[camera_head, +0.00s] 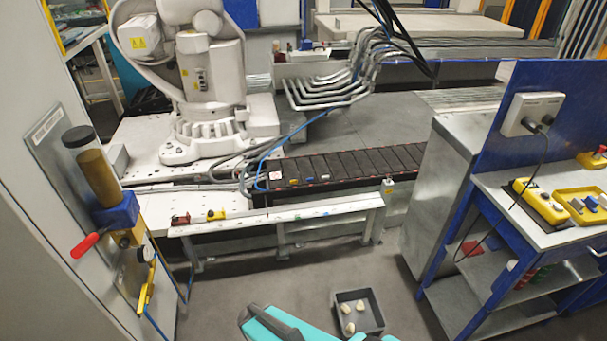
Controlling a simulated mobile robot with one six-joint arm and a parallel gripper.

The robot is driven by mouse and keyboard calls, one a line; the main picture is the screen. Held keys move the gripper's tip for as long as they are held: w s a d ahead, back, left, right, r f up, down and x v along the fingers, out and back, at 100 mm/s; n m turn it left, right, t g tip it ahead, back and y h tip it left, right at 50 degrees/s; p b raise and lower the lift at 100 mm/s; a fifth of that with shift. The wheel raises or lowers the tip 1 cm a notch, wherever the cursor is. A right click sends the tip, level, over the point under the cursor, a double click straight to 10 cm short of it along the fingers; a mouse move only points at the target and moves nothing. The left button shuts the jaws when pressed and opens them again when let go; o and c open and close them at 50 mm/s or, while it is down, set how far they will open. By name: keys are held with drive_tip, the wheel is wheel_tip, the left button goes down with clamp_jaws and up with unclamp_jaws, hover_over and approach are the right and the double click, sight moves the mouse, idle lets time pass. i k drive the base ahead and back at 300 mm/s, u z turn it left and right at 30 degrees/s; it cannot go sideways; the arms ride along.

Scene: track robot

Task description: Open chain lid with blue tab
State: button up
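A long black cable chain (345,166) lies along the track in the middle of the view, made of a row of dark lid segments. Small coloured marks sit near its left end: a blue one (317,180) and a yellow one (295,182), with a pinkish-white patch (276,176) close by. The lids look flat and closed, but the marks are too small to tell their exact shape. A teal and dark part at the bottom edge appears to be my own arm. No gripper fingers show, and nothing of mine touches the chain.
A white industrial arm (200,85) stands on a white platform behind the chain's left end. A white rail (330,205) runs in front. A grey bin (376,320) with beige pieces sits on the floor. A blue bench (500,190) stands right; a red-handled valve (85,243) left.

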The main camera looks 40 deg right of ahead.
sight(309, 177)
drive_tip(key=u, duration=0.05)
drive_tip(key=i, duration=1)
drive_tip(key=u, duration=0.25)
